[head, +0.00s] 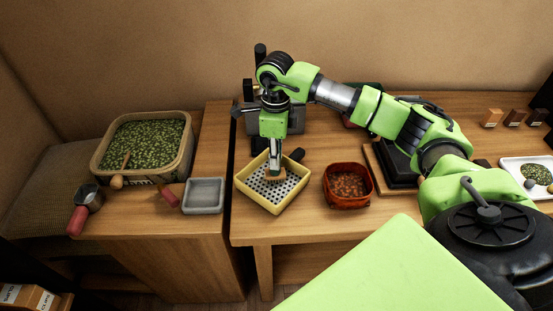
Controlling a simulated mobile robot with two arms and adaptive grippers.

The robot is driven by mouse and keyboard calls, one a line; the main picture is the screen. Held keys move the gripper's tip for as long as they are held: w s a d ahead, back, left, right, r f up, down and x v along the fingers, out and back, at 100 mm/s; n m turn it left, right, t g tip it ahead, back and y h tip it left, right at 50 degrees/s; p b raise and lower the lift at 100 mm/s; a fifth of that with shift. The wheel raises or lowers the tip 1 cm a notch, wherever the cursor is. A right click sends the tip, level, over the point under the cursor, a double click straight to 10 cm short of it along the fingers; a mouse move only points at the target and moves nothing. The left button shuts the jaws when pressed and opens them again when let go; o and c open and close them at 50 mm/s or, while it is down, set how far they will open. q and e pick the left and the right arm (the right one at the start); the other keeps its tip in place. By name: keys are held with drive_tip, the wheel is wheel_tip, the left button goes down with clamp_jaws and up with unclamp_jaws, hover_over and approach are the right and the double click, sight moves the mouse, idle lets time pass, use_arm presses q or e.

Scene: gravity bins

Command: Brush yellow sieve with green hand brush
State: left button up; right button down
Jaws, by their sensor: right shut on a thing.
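The yellow sieve (252,191) is a square tray with a perforated grey mesh floor, on the front left of the right-hand wooden table. A short dark handle-like piece (297,154) shows at its back right corner. My right gripper (275,167) points down over the sieve and is shut on a small brush, whose tan bristles (275,176) are at the mesh. Whether the bristles touch the mesh is hard to tell. The brush's upper part is mostly hidden by the fingers, so its green colour cannot be confirmed. My left gripper is out of view.
A red-brown container (347,204) of reddish pieces stands just right of the sieve. On the left table are a grey tray (203,208), a large tub (103,165) of green bits and a red-handled scoop (84,205). A gap separates the tables.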

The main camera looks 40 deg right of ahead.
drive_tip(key=shift+w+d, duration=0.25)
drive_tip(key=shift+w, duration=0.3)
drive_tip(key=shift+s, duration=0.1)
drive_tip(key=shift+s+a+f, duration=0.1)
drive_tip(key=shift+s+a, duration=0.2)
drive_tip(key=shift+s, duration=0.25)
drive_tip(key=shift+s+a+f, duration=0.1)
drive_tip(key=shift+s+a, duration=0.2)
drive_tip(key=shift+s, duration=0.2)
drive_tip(key=shift+w+d, duration=0.1)
drive_tip(key=shift+w, duration=0.05)
drive_tip(key=shift+w+d+r+b, duration=0.15)
drive_tip(key=shift+w+d+b, duration=0.3)
drive_tip(key=shift+w, duration=0.5)
